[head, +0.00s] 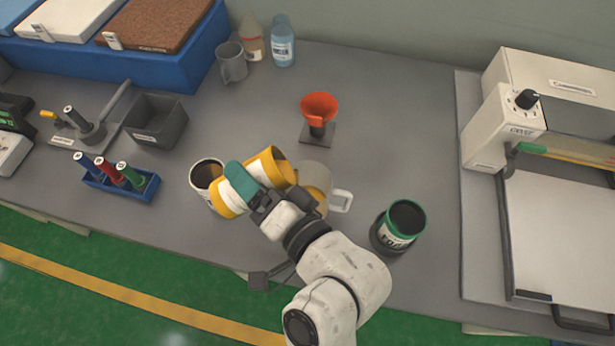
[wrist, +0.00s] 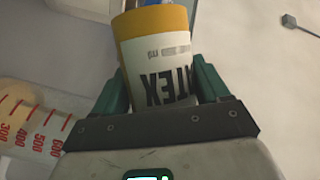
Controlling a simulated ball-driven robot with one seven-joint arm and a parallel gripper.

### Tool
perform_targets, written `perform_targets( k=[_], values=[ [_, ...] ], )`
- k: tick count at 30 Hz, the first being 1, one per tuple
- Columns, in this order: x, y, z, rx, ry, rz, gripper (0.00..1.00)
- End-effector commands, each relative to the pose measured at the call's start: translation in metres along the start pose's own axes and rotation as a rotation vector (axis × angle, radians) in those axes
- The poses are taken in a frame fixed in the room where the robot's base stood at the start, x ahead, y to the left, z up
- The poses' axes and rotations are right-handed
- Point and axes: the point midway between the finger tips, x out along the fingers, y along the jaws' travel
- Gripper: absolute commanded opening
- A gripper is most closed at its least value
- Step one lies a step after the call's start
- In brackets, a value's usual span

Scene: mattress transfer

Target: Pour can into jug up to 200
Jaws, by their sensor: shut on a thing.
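My gripper (head: 245,185) has teal fingers shut around a yellow can (head: 269,166) with a white label. The can is tilted, its mouth end toward the jug. In the wrist view the gripper (wrist: 160,88) holds the can (wrist: 158,50), its lettering upside down. The clear jug (head: 316,172) stands beside the can's mouth, with its handle at right; yellow shows inside. The jug (wrist: 42,128) also shows at left in the wrist view, with red marks including 300 to 600. The can partly hides the jug, and I cannot read the level or see a clear stream.
A white can (head: 205,172) with a dark inside stands close left of the held can. A green-rimmed can (head: 406,216) stands right of the jug. An orange funnel on a stand (head: 318,106) is behind. A marker rack (head: 118,185) is left, a machine (head: 530,130) right.

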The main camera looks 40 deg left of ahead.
Motion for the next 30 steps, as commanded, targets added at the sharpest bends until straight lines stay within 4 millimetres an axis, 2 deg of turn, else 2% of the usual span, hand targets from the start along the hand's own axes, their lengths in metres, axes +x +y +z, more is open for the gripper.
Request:
perform_targets(
  k=[30],
  values=[
    [-0.0007,-0.0044,-0.0028,0.063,0.006,-0.028,0.28]
  ],
)
